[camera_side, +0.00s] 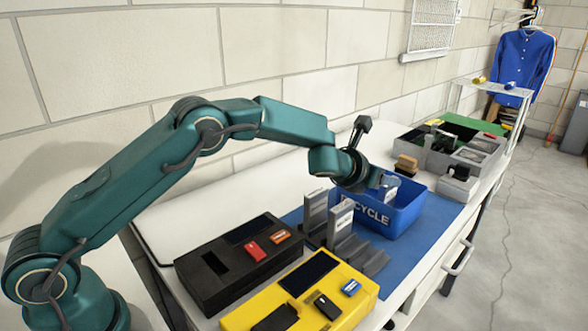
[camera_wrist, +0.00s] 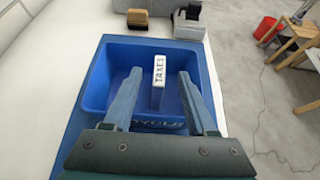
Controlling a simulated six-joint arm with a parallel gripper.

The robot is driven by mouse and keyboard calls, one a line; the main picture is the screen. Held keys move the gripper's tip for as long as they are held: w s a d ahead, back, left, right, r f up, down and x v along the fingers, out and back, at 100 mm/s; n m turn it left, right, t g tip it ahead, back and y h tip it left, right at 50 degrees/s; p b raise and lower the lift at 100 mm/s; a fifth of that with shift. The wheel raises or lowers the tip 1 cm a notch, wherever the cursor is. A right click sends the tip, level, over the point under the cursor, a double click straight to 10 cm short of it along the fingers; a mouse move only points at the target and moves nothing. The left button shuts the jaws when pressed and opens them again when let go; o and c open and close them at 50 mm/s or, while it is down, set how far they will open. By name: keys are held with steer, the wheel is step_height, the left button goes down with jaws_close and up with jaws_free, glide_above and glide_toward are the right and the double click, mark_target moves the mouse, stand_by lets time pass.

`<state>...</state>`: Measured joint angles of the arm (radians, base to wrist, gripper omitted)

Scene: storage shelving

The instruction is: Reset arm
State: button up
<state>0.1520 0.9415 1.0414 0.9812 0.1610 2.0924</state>
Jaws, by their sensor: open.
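My gripper (camera_wrist: 153,95) is open above the blue recycle bin (camera_side: 405,210). In the wrist view its two fingers are spread apart over the bin (camera_wrist: 97,75). A white item labelled "TAXES" (camera_wrist: 158,82) is in the bin, showing between the fingers but apart from both. In the side view my gripper (camera_side: 385,185) hangs at the bin's opening, and a pale piece beside it is too small to tell. The bin stands on a blue mat (camera_side: 440,215) on the white table.
A black tray (camera_side: 205,270) and a yellow tray (camera_side: 345,312) with small coloured items stand in front. Grey upright holders (camera_side: 340,228) stand left of the bin. A brush (camera_side: 406,164) and a grey organiser (camera_side: 480,145) are behind it. A red bucket (camera_wrist: 266,27) is on the floor.

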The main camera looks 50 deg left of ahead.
step_height(320, 180, up, 14)
steer(key=s+a+f+n+t, duration=0.1)
steer(key=s+a+n+t, duration=0.1)
steer(key=s+a, duration=0.1)
steer(key=s+a+r+n+g+y, duration=0.1)
steer(key=s+a+r+n, duration=0.15)
steer(key=s+n, duration=0.5)
steer(key=s+a+r+n+g+y, duration=0.1)
steer(key=s+a+r+n+y, duration=0.1)
steer(key=s+r+n, duration=0.35)
steer(key=s+d+f+n+g+h, duration=0.1)
steer(key=s+d+f+n+g, duration=0.1)
steer(key=s+f+n, duration=0.5)
steer(key=s+d+f+n+g+h, duration=0.1)
steer(key=s+f+n+g, duration=0.3)
steer(key=s+f+n, duration=0.4)
steer(key=s+n+h, duration=0.1)
steer(key=s+n, duration=0.5)
steer(key=s, duration=0.2)
steer(key=shift+s+d+f+g, duration=0.2)
steer(key=shift+d+g, duration=0.2)
